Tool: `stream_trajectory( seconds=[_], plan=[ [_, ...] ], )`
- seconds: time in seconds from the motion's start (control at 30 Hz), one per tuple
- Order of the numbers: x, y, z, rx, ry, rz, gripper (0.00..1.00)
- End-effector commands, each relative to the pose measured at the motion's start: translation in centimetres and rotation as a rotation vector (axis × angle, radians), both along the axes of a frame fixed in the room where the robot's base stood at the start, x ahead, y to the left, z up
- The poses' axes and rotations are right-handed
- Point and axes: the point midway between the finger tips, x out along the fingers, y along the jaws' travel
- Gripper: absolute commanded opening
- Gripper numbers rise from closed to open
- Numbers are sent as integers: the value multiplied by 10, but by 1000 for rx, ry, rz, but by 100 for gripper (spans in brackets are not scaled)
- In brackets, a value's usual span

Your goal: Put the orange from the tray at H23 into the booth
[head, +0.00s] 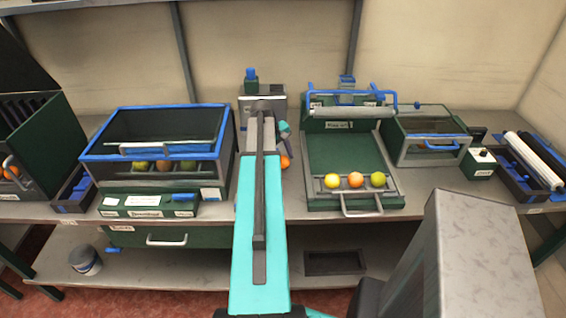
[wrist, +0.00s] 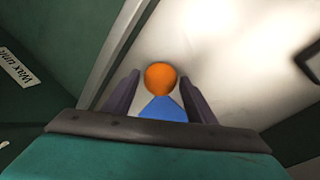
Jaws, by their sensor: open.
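An orange (head: 285,161) shows just right of my arm on the counter in the head view, partly hidden by the arm. In the wrist view an orange (wrist: 160,77) appears between the two dark fingers of my gripper (wrist: 158,82), with a blue piece (wrist: 162,108) just below it. The fingers are apart; I cannot tell whether they touch the orange. The tray and any H23 mark cannot be made out. No label reads as booth; a blue-framed box (head: 96,157) with a clear front and fruit inside stands left of my arm.
A green unit (head: 345,150) at right has a yellow, an orange and a green fruit along its front. A green handled box (head: 440,122) stands beside it. At far left an open green box (head: 42,150) holds oranges. A label (wrist: 20,68) shows in the wrist view.

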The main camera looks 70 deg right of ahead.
Motion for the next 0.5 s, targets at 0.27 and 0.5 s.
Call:
stream_trajectory(
  seconds=[0.27,0.5],
  plan=[
    [-2,-2,-8,-1,-1,0,51],
    [-2,-2,-8,-1,-1,-1,51]
  ],
)
